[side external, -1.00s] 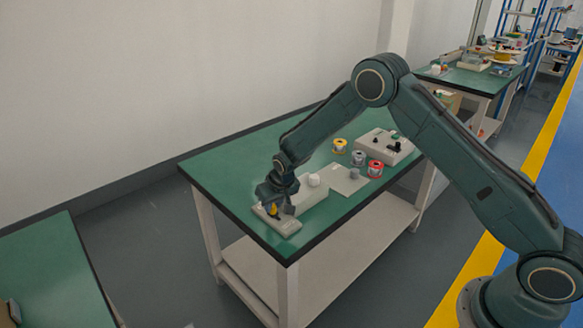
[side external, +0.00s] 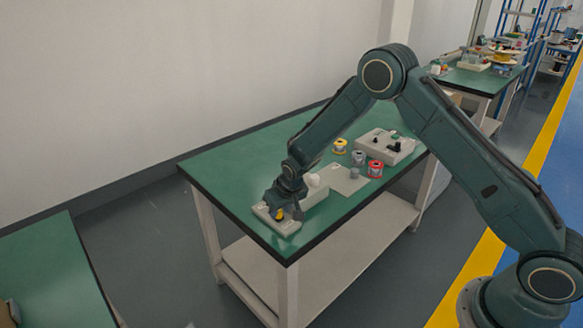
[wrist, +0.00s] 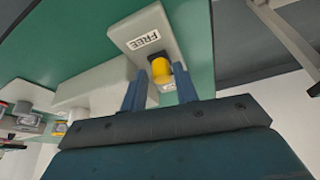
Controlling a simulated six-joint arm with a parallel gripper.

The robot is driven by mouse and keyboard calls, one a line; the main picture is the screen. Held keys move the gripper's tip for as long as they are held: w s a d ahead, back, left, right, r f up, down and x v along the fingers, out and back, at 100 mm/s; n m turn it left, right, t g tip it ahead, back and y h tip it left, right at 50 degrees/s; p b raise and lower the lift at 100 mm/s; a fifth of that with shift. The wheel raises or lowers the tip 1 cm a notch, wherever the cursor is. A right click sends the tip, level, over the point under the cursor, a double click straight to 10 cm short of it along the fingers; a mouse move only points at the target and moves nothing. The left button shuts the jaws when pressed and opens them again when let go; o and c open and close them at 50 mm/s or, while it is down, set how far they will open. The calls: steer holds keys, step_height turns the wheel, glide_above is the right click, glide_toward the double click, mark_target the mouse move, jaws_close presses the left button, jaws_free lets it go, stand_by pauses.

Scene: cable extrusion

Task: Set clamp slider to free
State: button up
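The clamp block (side external: 290,228) is a pale box at the near left corner of the green table. Its yellow slider knob (wrist: 160,70) stands up between my gripper's fingers. A white label reading FREE (wrist: 143,40) is on the block beyond the knob in the wrist view. A second label near the knob is partly hidden and unreadable. My gripper (wrist: 160,80) is low over the block, its two blue fingers on either side of the knob. A small gap shows at the left finger; contact at the right finger cannot be told. The knob also shows in the side view (side external: 279,214).
A pale box with a white round knob (side external: 314,181) stands close behind my gripper. A flat grey plate (side external: 345,182), several spools including a red one (side external: 375,169), and a control box (side external: 382,145) lie further right. The table's front edge is near the block.

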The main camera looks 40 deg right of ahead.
steer(key=shift+r, duration=0.15)
steer(key=v, duration=1.3)
steer(key=shift+s+r, duration=0.15)
steer(key=shift+r, duration=0.1)
steer(key=shift+r, duration=0.1)
steer(key=s+d+r, duration=0.2)
steer(key=s+r, duration=1.2)
steer(key=r, duration=0.2)
steer(key=s+d+r+n+t, duration=0.1)
steer(key=s+r+n, duration=0.1)
steer(key=s, duration=1.7)
steer(key=shift+s+r+y, duration=0.2)
steer(key=shift+r+y, duration=0.2)
steer(key=shift+r, duration=0.05)
steer(key=shift+d, duration=0.1)
stand_by(0.3)
